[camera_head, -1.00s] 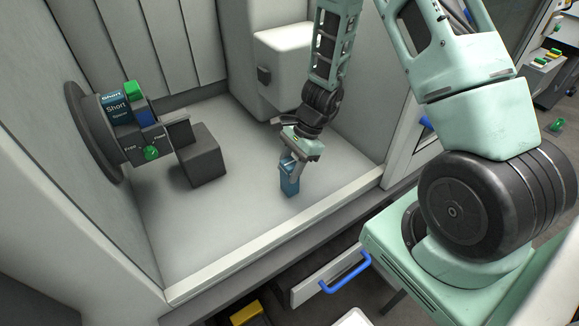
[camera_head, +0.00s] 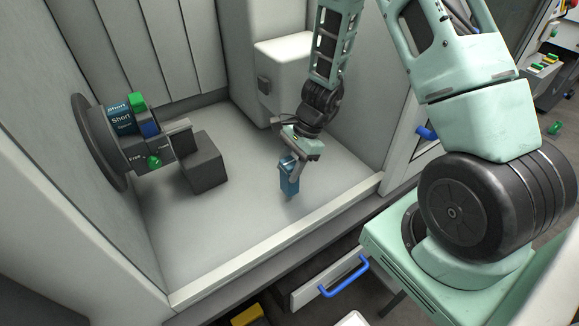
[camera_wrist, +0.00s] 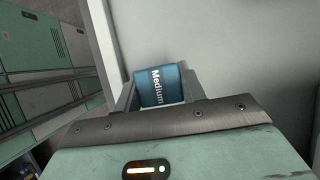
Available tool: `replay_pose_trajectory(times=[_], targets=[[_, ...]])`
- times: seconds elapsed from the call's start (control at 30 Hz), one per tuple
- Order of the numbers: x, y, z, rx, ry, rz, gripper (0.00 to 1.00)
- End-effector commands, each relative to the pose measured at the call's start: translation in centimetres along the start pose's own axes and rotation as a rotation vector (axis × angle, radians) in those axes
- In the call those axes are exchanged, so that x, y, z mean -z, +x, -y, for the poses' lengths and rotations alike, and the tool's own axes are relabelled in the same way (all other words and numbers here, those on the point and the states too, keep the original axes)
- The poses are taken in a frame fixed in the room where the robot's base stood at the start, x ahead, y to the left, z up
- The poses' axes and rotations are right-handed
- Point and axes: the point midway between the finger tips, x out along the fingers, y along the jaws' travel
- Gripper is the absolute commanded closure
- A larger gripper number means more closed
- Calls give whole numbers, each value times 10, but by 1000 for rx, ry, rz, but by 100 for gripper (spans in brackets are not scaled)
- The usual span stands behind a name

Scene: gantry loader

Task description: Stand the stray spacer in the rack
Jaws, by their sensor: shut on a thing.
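A blue spacer (camera_head: 289,180) is held upright between the fingers of my gripper (camera_head: 292,166), over the grey floor of the machine's chamber. In the wrist view the spacer (camera_wrist: 161,86) carries the word "Medium", and my gripper (camera_wrist: 156,96) is shut on it. I cannot tell whether its lower end touches the floor. No rack that I can name for sure shows.
A dark grey block (camera_head: 204,162) juts out left of my gripper. A white housing (camera_head: 290,75) stands behind it. The chamber's front sill (camera_head: 280,243) runs below, with a blue-handled drawer (camera_head: 330,278) under it. The floor between block and spacer is clear.

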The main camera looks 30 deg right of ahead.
Motion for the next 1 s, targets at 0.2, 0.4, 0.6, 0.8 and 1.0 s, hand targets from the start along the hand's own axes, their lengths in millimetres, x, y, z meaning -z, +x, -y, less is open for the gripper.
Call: replay_pose_trajectory(times=[0.2,0.4,0.6,0.8,1.0], targets=[[-6,-12,0,1,1,1,83],[-10,-20,0,0,1,1,83],[-14,-29,0,0,0,1,83],[-15,-30,0,0,0,1,83],[-15,-30,0,0,0,0,83]])
